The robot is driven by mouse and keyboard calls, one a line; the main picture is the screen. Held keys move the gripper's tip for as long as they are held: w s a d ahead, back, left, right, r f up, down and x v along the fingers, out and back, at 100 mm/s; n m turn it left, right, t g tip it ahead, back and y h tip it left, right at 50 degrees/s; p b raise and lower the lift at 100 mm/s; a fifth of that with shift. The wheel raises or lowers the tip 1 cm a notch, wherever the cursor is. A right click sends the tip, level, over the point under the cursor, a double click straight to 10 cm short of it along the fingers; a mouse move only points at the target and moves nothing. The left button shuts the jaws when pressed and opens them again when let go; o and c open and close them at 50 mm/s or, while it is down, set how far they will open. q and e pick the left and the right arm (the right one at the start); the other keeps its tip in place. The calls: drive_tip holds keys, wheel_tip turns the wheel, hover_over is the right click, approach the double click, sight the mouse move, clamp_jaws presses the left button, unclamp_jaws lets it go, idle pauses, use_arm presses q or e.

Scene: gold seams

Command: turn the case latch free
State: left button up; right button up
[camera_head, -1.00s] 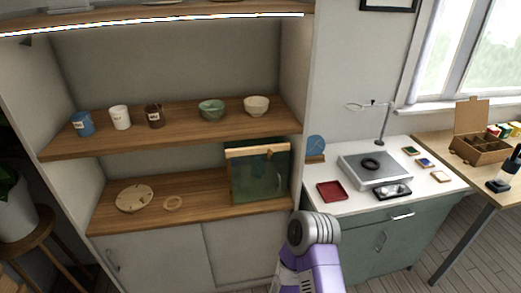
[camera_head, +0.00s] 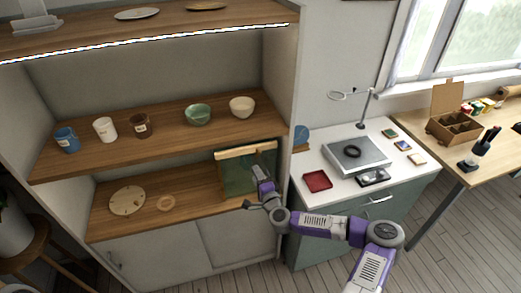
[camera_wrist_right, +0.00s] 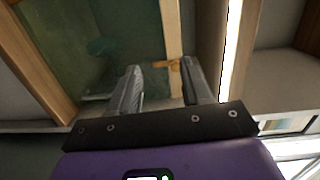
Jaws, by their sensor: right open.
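The display case (camera_head: 232,180) stands on the lower shelf, with dark green glass and a pale wooden top rail. Its glass (camera_wrist_right: 120,30) and a wooden frame strip (camera_wrist_right: 171,25) fill the upper part of the right wrist view. A small brass-coloured latch (camera_wrist_right: 172,64) sits on that strip. My right gripper (camera_head: 260,158) is in front of the right part of the case. In the right wrist view the right gripper (camera_wrist_right: 163,75) is open, with its two fingers apart and the latch showing between and just beyond the tips. I cannot tell whether either finger touches it. A blurred greenish shape shows behind the glass. My left gripper is out of view.
Cups and bowls (camera_head: 198,115) line the shelf above. The cabinet's side wall (camera_head: 285,150) stands close right of the case. A red tray (camera_head: 317,181) lies on the white counter.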

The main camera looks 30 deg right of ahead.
sight(259, 154)
drive_tip(key=shift+m+h, duration=0.7)
drive_tip(key=shift+h, duration=0.1)
drive_tip(key=w+d, duration=0.1)
drive_tip(key=w+d+r, duration=0.1)
drive_tip(key=w+d, duration=0.3)
drive_tip(key=shift+w+r, duration=0.25)
drive_tip(key=shift+r, duration=0.15)
drive_tip(key=shift+x, duration=0.8)
drive_tip(key=shift+a, duration=0.1)
clamp_jaws()
